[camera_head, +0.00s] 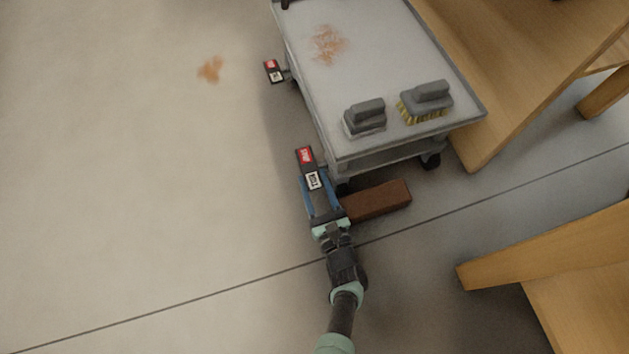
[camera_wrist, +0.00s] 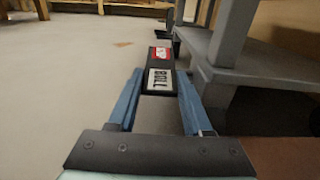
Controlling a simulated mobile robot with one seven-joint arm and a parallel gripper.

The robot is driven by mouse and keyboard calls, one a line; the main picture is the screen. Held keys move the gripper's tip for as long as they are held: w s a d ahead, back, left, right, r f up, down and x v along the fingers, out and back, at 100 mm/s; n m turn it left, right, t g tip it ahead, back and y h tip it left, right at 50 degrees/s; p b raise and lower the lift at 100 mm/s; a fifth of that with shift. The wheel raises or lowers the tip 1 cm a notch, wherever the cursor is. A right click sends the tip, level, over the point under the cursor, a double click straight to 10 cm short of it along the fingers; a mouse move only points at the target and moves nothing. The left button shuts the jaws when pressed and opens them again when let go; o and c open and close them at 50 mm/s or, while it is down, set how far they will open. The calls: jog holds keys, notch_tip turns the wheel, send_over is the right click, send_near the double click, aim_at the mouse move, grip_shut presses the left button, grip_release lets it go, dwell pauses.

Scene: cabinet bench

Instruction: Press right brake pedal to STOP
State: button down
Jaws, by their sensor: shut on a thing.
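The grey cart (camera_head: 385,60) has two brake pedals on its left side, each with a red STOP end and a white-and-black ROLL end. The nearer pedal (camera_head: 308,168), the one further right in the head view, is at the cart's near corner. My gripper (camera_head: 311,184) is shut on this pedal, its blue fingers on either side of the ROLL end. In the wrist view the pedal (camera_wrist: 160,68) lies between the fingertips, with STOP on the far side. The other pedal (camera_head: 273,71) is farther back and untouched. I cannot tell which way the held pedal is tilted.
A red-brown brick (camera_head: 378,201) lies on the floor beside my gripper, near the cart's wheel. Two brushes (camera_head: 427,101) (camera_head: 365,118) sit on the cart top. Wooden furniture (camera_head: 530,80) stands close on the right. The floor at left is clear apart from a brown stain (camera_head: 210,69).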

jog(key=shift+r+p, duration=0.4)
jog(key=shift+p, duration=0.45)
jog(key=g+p, duration=0.1)
jog(key=p, duration=0.1)
jog(key=shift+r+p, duration=0.3)
jog(key=g+p, duration=0.1)
jog(key=p, duration=0.1)
jog(key=g+h+p, duration=0.1)
jog(key=p, duration=0.2)
jog(key=shift+r+g, duration=0.3)
jog(key=shift+r, duration=0.05)
jog(key=shift+f+g+h+p, duration=0.1)
jog(key=shift+g+h+p, duration=0.3)
jog(key=shift+p, duration=0.45)
jog(key=shift+f, duration=0.15)
jog(key=c, duration=0.6)
grip_release()
